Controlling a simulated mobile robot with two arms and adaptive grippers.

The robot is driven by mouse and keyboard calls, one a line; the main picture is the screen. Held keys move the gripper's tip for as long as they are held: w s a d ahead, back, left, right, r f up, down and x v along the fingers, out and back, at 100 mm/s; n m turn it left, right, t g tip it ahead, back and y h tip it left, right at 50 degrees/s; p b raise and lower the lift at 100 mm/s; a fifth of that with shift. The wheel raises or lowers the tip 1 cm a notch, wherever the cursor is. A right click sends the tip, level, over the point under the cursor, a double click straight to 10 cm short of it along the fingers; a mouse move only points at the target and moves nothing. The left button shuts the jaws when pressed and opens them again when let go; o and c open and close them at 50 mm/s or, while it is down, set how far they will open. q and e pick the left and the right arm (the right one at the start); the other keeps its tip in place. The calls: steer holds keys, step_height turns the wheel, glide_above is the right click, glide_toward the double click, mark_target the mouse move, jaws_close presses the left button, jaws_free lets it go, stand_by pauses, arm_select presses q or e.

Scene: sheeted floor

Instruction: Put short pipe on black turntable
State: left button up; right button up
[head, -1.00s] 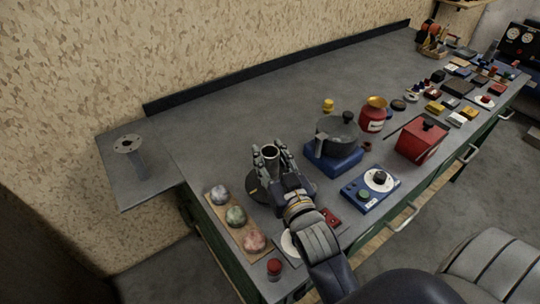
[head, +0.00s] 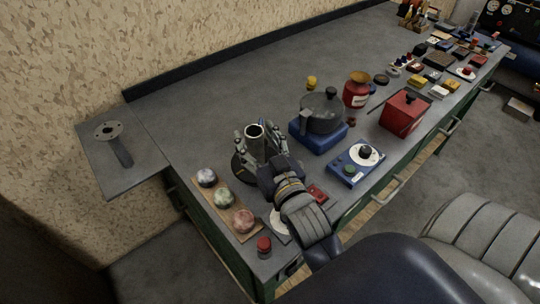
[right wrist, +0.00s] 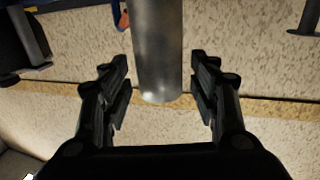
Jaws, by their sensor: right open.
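The short pipe (head: 255,143) is a grey metal tube with an open top. It stands upright on the black turntable (head: 239,173), a dark round disc near the bench's left end, partly hidden by my gripper. My right gripper (head: 256,136) is open, with one finger on each side of the pipe. In the right wrist view the pipe (right wrist: 158,50) runs between the two spread fingers, with a visible gap on both sides. My left gripper is not in view.
A grey pot (head: 321,112) on a blue base, a blue device (head: 356,162) and a red box (head: 404,112) stand to the right. The bench's back is clear.

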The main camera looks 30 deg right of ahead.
steer(key=s+a, duration=0.1)
steer(key=s, duration=0.9)
steer(key=shift+s+a+b, duration=0.15)
steer(key=shift+s+b, duration=0.1)
steer(key=shift+b, duration=0.05)
